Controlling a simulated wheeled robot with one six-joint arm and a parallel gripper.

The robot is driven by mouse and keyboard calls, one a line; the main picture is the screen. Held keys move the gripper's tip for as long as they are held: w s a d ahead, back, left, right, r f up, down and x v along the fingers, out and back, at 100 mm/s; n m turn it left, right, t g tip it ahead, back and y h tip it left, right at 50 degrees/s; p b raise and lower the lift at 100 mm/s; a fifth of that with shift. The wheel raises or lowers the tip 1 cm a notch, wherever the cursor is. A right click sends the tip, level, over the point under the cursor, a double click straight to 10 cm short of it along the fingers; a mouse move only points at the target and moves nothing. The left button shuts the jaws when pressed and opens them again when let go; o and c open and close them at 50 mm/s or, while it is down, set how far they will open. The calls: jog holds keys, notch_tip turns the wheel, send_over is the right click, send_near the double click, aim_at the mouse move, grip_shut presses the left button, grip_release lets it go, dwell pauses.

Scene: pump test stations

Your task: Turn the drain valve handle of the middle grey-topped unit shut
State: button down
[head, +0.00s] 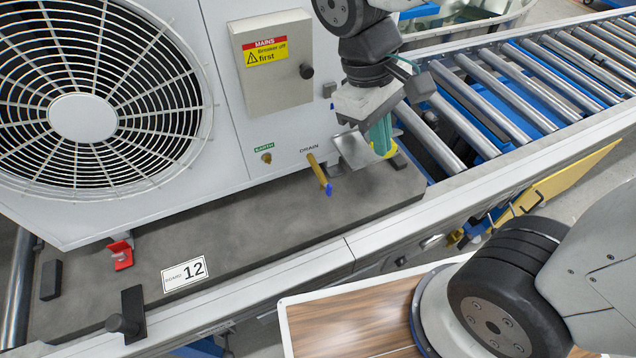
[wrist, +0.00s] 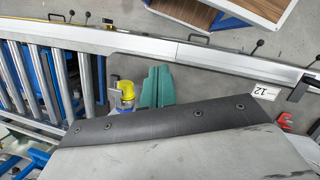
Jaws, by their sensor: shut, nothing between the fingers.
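The unit (head: 215,60) is a white housing with a large fan grille, on a grey board numbered 12. Its drain valve handle (head: 319,172) is a brass-yellow lever with a blue tip, below the word DRAIN. It slants down and out from the panel. My gripper (head: 381,138), with teal fingers, is shut and empty to the right of the handle, apart from it. The fingers also show in the wrist view (wrist: 156,88). I cannot make out the handle in the wrist view.
A grey MAINS box (head: 272,62) sits above the drain, left of my arm. A brass earth stud (head: 266,157) is left of the handle. A red clamp (head: 121,254) and a black post (head: 130,312) stand on the board. A roller conveyor (head: 510,90) runs right.

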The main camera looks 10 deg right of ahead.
jog(key=w+a+f+n+t+h, duration=0.1)
jog(key=w+a+f+n+h, duration=0.15)
jog(key=a+f+n, duration=0.35)
jog(key=w+a+f+n+t+h, duration=0.15)
jog(key=w+a+f+n, duration=0.3)
jog(key=a+f, duration=0.45)
jog(key=n+h, duration=0.1)
jog(key=n, duration=0.2)
send_near(327, 191)
notch_tip(327, 191, down, 4)
jog(key=d, duration=0.1)
jog(key=d+t, duration=0.1)
jog(key=shift+s+d, duration=0.25)
jog(key=shift+d, duration=0.05)
jog(key=shift+w+d+f, duration=0.1)
jog(key=shift+w+d, duration=0.05)
jog(key=shift+d, duration=0.35)
